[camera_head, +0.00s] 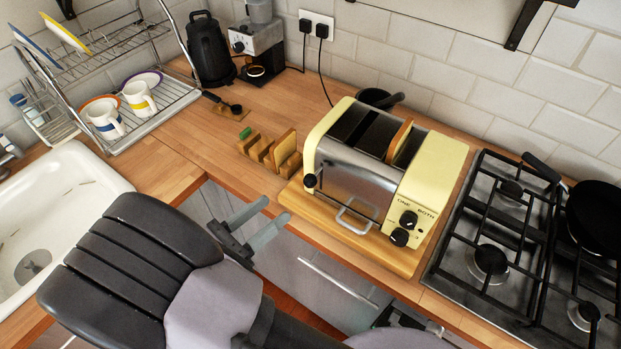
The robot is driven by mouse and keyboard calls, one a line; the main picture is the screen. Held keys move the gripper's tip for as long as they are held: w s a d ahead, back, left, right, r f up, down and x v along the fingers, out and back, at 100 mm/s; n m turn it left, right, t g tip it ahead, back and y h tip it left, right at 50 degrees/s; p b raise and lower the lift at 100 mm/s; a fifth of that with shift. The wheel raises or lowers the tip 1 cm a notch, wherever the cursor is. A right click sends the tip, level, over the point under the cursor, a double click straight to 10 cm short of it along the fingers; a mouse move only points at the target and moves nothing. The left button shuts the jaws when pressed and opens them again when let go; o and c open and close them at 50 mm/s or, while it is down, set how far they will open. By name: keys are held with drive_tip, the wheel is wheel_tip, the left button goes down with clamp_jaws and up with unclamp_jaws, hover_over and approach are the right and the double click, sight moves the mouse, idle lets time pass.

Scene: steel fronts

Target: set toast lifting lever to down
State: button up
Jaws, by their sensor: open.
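A cream and steel toaster (355,165) stands on a wooden board (335,233) on the counter. A slice of toast (399,141) sticks up from its right slot. Two black knobs (404,228) are on its cream right end. A dark knob (310,180) sits at the left end of the front and may be the lifting lever; its height is hard to tell. My gripper (265,218) is open and empty in front of the counter edge, left of the toaster and apart from it. Its two grey fingers point toward the upper right.
A toast rack (268,150) holding a bread slice stands left of the toaster. A gas hob (490,240) with a black pan (597,212) is to the right. A dish rack (150,118), sink (75,185), kettle (208,50) and coffee machine (256,45) are at the left.

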sight(305, 185)
drive_tip(key=b+x, duration=0.2)
drive_tip(key=x, duration=1)
drive_tip(key=shift+b, duration=0.3)
clamp_jaws()
idle(0.7)
